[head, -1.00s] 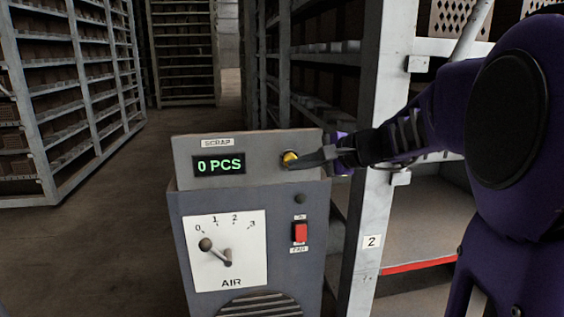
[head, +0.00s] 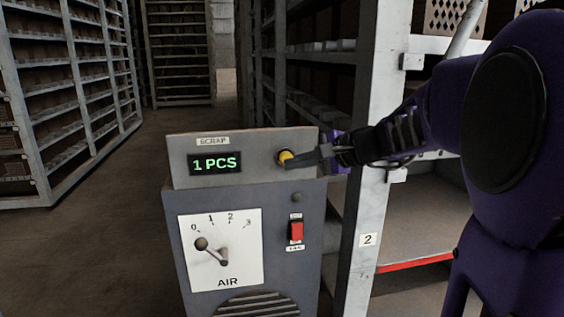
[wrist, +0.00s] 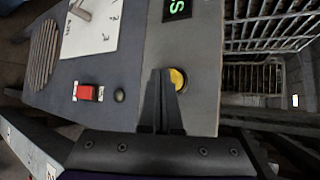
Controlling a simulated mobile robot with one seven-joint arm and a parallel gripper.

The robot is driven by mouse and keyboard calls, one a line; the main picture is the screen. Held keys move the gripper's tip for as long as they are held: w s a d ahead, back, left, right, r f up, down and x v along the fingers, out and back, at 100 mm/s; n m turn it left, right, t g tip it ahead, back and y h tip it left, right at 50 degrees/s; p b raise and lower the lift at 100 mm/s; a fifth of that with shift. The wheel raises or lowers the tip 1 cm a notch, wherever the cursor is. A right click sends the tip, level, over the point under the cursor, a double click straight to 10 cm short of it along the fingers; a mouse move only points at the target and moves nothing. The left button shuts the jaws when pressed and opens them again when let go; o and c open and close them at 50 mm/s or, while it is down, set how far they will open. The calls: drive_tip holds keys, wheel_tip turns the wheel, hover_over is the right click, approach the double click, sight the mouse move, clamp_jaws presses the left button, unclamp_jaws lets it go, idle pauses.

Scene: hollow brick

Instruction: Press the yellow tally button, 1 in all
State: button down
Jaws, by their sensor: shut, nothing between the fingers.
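The yellow tally button (head: 285,156) sits in a dark ring at the right of the grey SCRAP panel (head: 262,142). In the head view the display (head: 215,163) beside it reads "1 PCS" in green. My gripper (head: 293,161) is shut and empty, its fingertips at the button's lower right edge. In the wrist view the shut fingers (wrist: 160,75) lie beside the yellow button (wrist: 177,79) and cover part of it. I cannot tell whether the tips touch it.
Below the panel are an AIR lever dial (head: 221,250), a red rocker switch (head: 296,231) and a small dark knob (head: 297,197). A white rack post (head: 374,170) stands close to the right. Shelving (head: 70,90) stands at the left, with open floor between.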

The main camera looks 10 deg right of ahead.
drive_tip(key=shift+s, duration=0.4)
drive_tip(key=shift+s+r+b, duration=0.1)
drive_tip(key=shift+s+b, duration=0.75)
drive_tip(key=shift+s, duration=1.7)
drive_tip(key=shift+w, duration=0.1)
